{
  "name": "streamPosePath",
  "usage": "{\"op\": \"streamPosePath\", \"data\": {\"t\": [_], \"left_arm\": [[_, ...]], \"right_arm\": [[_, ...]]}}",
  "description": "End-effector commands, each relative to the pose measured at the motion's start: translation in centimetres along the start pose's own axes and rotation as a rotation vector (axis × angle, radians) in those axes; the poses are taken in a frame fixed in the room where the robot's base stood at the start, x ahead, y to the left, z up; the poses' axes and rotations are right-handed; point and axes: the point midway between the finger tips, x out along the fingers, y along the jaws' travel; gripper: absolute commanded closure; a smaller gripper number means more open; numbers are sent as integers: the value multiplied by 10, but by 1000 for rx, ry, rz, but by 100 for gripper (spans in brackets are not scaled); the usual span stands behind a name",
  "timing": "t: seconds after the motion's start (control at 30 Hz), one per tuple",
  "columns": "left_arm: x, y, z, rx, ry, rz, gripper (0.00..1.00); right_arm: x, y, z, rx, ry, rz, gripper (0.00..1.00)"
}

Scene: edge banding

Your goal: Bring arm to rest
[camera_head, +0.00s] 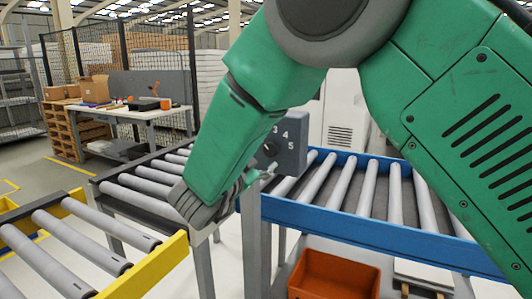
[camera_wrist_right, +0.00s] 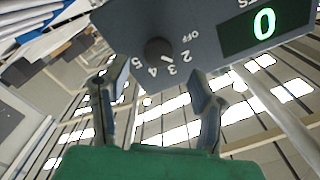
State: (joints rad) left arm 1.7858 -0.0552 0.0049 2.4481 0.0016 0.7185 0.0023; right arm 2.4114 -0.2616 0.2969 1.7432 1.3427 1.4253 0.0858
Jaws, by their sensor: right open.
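My right arm, green, comes in from the upper right of the head view and bends down to the left. Its gripper (camera_head: 258,178) is partly hidden by the wrist and sits just below and left of a grey control box (camera_head: 291,148). In the right wrist view the gripper (camera_wrist_right: 158,82) is open, its two fingers apart with nothing between them. The control box (camera_wrist_right: 200,35) appears upside down there, with a round dark dial (camera_wrist_right: 158,51), numbers, an OFF mark and a green display (camera_wrist_right: 264,24) reading 0. I cannot tell whether the fingers touch the dial. My left gripper is not in view.
A blue-framed roller conveyor (camera_head: 370,205) runs right of the box, and a dark-framed one (camera_head: 140,190) left. A yellow-framed conveyor (camera_head: 150,268) is at the lower left. An orange bin (camera_head: 333,276) sits below. A workbench (camera_head: 125,112) and pallet (camera_head: 72,130) stand behind.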

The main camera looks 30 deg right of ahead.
Motion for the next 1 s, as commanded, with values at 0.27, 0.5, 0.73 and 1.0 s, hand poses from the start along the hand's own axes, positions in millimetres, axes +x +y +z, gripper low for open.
{"op": "streamPosePath", "data": {"t": [0.27, 0.5, 0.73, 1.0], "left_arm": [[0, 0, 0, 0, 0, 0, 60], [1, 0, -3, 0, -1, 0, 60], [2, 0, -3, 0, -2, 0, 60], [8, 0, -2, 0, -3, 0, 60]], "right_arm": [[-12, 0, 0, 1, 0, 0, 48], [-12, 0, 0, 1, 0, 0, 48], [-6, 17, 20, -67, -47, -26, 48], [-10, 155, 134, -503, -441, -175, 48]]}}
